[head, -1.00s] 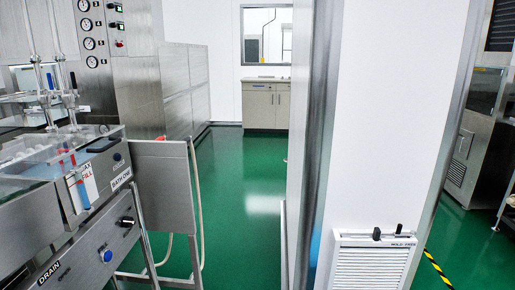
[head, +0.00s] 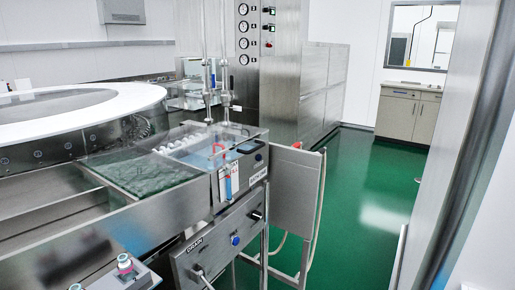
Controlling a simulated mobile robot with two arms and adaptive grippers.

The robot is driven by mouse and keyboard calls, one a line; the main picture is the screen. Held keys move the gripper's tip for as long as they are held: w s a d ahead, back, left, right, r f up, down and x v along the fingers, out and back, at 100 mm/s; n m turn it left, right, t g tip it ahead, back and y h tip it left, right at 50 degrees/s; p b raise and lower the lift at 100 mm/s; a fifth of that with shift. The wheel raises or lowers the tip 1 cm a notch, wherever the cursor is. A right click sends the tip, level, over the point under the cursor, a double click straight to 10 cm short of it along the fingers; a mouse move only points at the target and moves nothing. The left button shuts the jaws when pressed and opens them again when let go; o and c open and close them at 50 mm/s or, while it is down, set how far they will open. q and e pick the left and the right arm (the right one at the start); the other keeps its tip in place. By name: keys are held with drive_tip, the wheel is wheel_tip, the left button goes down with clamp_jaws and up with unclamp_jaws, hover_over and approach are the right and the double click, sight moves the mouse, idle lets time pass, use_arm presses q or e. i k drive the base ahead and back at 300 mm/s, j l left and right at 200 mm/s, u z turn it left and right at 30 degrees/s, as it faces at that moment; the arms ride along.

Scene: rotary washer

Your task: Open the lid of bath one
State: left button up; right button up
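Bath one (head: 229,187) is a steel tank unit at the centre of the head view, with a BATH ONE label on its right front edge. Its top is covered by what looks like a clear, bluish lid (head: 240,150), lying flat, with a red handle (head: 217,149) near its middle. A blue level gauge and a red-marked sticker are on the front wall. Neither of my grippers is in view.
A white ring-shaped top (head: 75,103) and steel deck lie left of the bath. A DRAIN panel (head: 215,245) with a blue button and black knob is below. A steel side plate (head: 296,188) stands right. Green floor (head: 365,210) is open beyond.

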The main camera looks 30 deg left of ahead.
sight(262, 143)
drive_tip(key=i+u, duration=0.55)
drive_tip(key=u, duration=0.15)
